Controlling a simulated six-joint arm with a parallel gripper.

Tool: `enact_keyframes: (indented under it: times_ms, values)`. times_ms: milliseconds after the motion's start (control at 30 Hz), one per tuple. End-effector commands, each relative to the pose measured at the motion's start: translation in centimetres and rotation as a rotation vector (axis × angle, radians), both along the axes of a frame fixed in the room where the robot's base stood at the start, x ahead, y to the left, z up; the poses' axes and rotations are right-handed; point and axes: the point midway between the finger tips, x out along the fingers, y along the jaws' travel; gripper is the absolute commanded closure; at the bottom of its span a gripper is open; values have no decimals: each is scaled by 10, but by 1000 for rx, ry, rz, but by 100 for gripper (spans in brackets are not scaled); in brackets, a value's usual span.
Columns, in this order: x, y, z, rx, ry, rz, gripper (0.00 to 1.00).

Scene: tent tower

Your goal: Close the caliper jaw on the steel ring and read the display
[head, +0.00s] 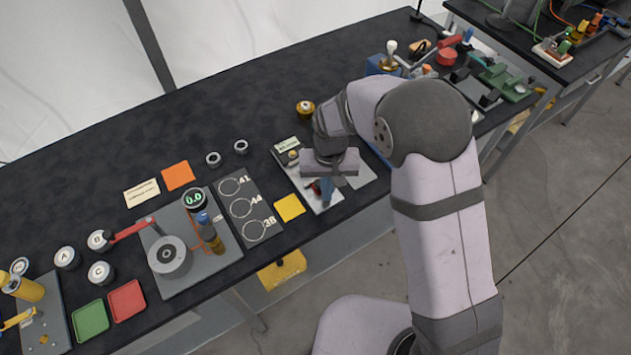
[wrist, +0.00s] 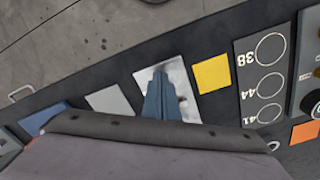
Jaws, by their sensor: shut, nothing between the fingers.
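My gripper (head: 326,196) is shut and empty over a light metal plate (head: 331,208) right of centre; its blue fingers also show in the wrist view (wrist: 159,80). My wrist hides part of that plate. A fixture on a grey base (head: 222,255) stands to the left, with a round display (head: 194,198) reading 0.0, a grey drum (head: 169,256) and a red lever (head: 132,231). I cannot tell which part is the caliper jaw. Two small dark-and-light rings (head: 213,159) (head: 240,147) lie behind it; I cannot tell whether either is the steel ring.
A card with circles marked 41, 44 and 38 (head: 262,188) lies between fixture and plate, beside a yellow square (head: 289,208). Lettered cylinders (head: 101,272) and green (head: 90,319) and red (head: 126,300) trays are at left. The table's back middle is mostly clear.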

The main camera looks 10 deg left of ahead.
Motion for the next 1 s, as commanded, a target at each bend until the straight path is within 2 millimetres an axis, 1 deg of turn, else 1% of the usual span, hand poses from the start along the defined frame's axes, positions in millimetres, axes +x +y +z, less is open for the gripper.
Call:
enact_keyframes:
  times_ms: [600,1000]
  values:
    - [0,0,-12,0,0,0,100]
    - [0,0,-12,0,0,0,100]
